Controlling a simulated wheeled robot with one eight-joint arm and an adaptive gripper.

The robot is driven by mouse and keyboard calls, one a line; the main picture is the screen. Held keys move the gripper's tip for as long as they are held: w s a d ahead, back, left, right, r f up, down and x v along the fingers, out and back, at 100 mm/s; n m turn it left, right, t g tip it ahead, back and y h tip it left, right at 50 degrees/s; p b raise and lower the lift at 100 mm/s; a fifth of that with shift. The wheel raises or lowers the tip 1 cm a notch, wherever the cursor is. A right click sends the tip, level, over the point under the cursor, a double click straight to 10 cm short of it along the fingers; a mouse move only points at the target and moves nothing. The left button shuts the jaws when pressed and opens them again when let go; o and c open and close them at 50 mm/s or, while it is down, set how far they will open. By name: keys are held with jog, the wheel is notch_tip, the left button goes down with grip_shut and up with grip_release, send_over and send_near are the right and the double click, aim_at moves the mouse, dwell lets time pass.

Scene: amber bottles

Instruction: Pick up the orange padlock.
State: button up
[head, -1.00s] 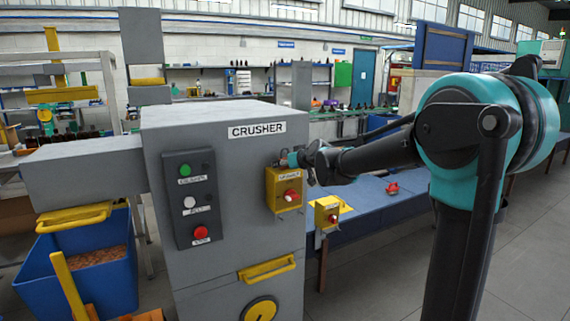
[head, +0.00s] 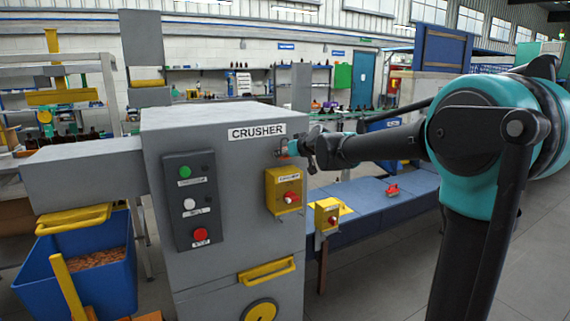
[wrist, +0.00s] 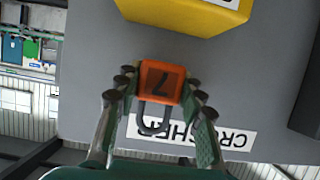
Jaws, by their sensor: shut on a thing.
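The dark shackle points towards the CRUSHER label in that view. In the head view, my gripper (head: 287,148) is small, in front of the grey crusher's (head: 215,121) right side, just below its label and above a yellow box (head: 271,193) with a red knob. The padlock is too small there to make out clearly.
The yellow box also shows close by in the wrist view (wrist: 190,12). A second yellow box (head: 322,218) stands at the blue bench's (head: 350,213) front edge. A red object (head: 392,190) lies on the bench. A blue bin (head: 75,275) stands at left.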

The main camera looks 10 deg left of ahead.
notch_tip(320, 180, up, 16)
jog(key=shift+f, duration=0.2)
dwell(0.6)
